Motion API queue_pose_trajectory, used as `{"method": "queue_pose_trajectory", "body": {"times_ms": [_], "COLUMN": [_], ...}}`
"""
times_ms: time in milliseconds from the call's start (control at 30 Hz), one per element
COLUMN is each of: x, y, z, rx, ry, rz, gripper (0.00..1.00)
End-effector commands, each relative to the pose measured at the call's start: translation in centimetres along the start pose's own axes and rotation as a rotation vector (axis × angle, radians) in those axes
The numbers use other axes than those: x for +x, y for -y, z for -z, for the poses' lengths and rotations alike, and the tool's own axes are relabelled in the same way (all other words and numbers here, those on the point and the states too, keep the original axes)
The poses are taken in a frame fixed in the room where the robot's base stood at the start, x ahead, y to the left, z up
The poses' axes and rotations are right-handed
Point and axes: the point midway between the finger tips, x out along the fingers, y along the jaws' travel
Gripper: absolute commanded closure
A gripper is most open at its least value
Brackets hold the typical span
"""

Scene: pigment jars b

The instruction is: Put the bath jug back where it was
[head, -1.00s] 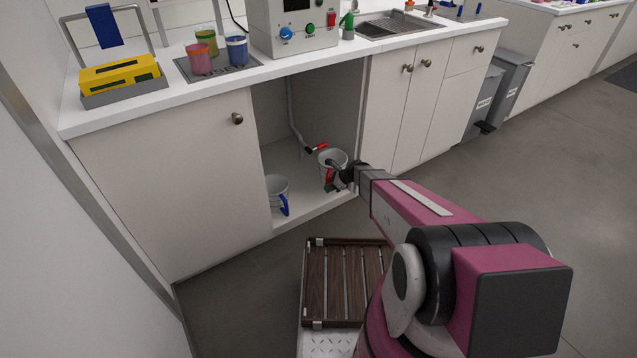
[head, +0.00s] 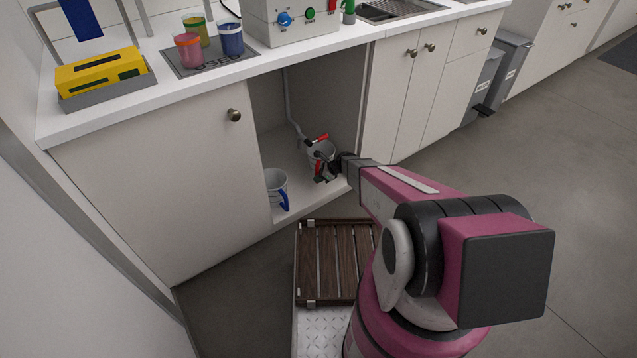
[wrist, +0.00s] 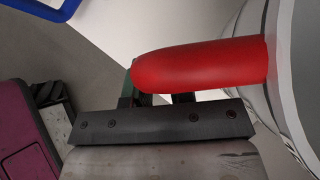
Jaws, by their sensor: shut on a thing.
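Two grey jugs are in the open bay under the counter. One has a red handle (head: 321,152) and the other a blue handle (head: 277,188). The red-handled jug is at the right of the bay, below the pipe. My gripper (head: 325,170) is shut on its red handle. In the wrist view the handle (wrist: 200,67) lies across my gripper (wrist: 158,100), with the jug's grey wall (wrist: 292,75) at the right. The blue-handled jug stands to the left on the cabinet floor. I cannot tell whether the held jug touches the floor.
A pipe with a red valve lever (head: 317,138) comes down close above the held jug. The cabinet door (head: 160,190) bounds the bay on the left. A slatted wooden deck (head: 335,262) is in front. On the counter are several cups and a yellow box (head: 100,73).

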Motion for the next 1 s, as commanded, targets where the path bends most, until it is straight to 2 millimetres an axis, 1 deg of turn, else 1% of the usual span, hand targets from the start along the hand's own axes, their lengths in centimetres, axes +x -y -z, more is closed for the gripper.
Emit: {"method": "queue_pose_trajectory", "body": {"times_ms": [300, 667, 700, 767, 1000], "x": [2.6, 2.8, 2.8, 2.8, 2.8], "y": [0.1, 0.0, -0.1, -0.1, -0.1], "z": [2.5, 2.7, 2.8, 2.8, 2.7], "rx": [0.0, 0.0, 0.0, 0.0, 0.0], "ry": [0.001, 0.001, 0.0, 0.0, 0.0], "rz": [0.0, 0.0, 0.0, 0.0, 0.0], "gripper": [1.0, 1.0, 0.72, 0.53, 0.53]}}
